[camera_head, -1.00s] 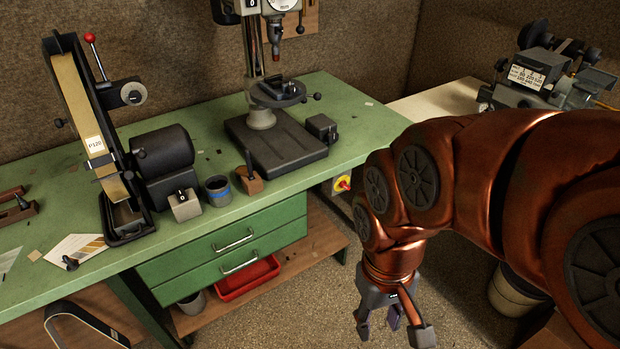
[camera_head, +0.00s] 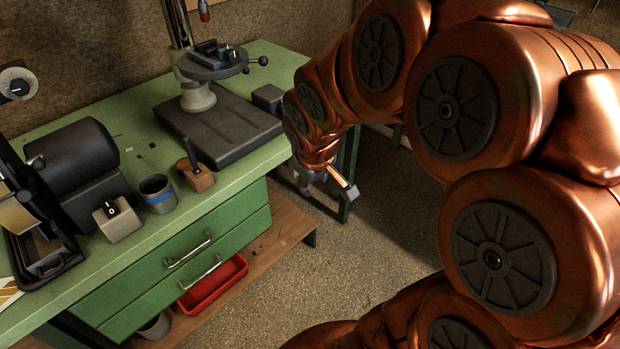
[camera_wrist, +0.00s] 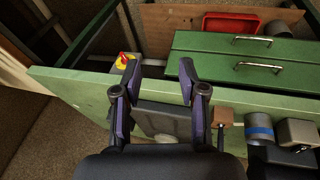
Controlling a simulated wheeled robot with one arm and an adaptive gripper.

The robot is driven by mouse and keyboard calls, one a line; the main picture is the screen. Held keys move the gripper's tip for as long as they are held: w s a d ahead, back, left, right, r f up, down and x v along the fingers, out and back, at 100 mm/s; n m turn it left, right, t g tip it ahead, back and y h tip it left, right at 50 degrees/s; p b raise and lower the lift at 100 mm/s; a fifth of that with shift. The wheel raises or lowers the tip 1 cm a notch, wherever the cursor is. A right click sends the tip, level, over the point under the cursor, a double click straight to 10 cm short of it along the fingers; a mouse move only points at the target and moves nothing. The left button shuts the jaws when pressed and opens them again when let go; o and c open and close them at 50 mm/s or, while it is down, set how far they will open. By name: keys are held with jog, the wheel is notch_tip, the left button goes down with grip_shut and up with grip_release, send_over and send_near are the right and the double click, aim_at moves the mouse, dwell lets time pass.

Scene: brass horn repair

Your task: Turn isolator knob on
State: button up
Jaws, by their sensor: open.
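The isolator, a red knob (camera_wrist: 122,58) on a yellow plate, shows in the wrist view by the green bench's front edge, just above and left of the left finger's tip. I cannot read its set position. In the head view it is hidden behind my arm. My gripper (camera_wrist: 160,77) is open and empty, its two fingers spread over the bench edge, with the knob outside the gap between them. In the head view my gripper (camera_head: 336,182) is partly hidden at the bench's right end.
The green bench (camera_head: 235,185) carries a drill press (camera_head: 225,130), a blue-banded cup (camera_head: 157,193), a wooden block (camera_head: 199,178) and a grey box with a black knob (camera_head: 118,222). A red tray (camera_head: 212,284) lies on the shelf below the drawers. The floor right of the bench is clear.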

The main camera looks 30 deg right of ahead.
jog(key=w+d+f+n+t+y+b, duration=0.1)
jog(key=w+d+f+n+t+b, duration=0.25)
jog(key=w+d+f+b, duration=0.55)
jog(key=w+d+f+n+t+b, duration=0.2)
jog(key=w+d+f+t+b, duration=0.4)
jog(key=w, duration=0.5)
jog(key=d+f+n+t+y+b, duration=0.4)
jog(key=f+t+y+b, duration=0.1)
jog(key=f+b, duration=0.55)
jog(key=x, duration=0.6)
jog(key=shift+w+a, duration=0.3)
jog(key=shift+a, duration=0.1)
jog(key=shift+f+g, duration=0.1)
jog(key=shift+g, duration=0.15)
jog(key=shift+c, duration=0.2)
grip_shut()
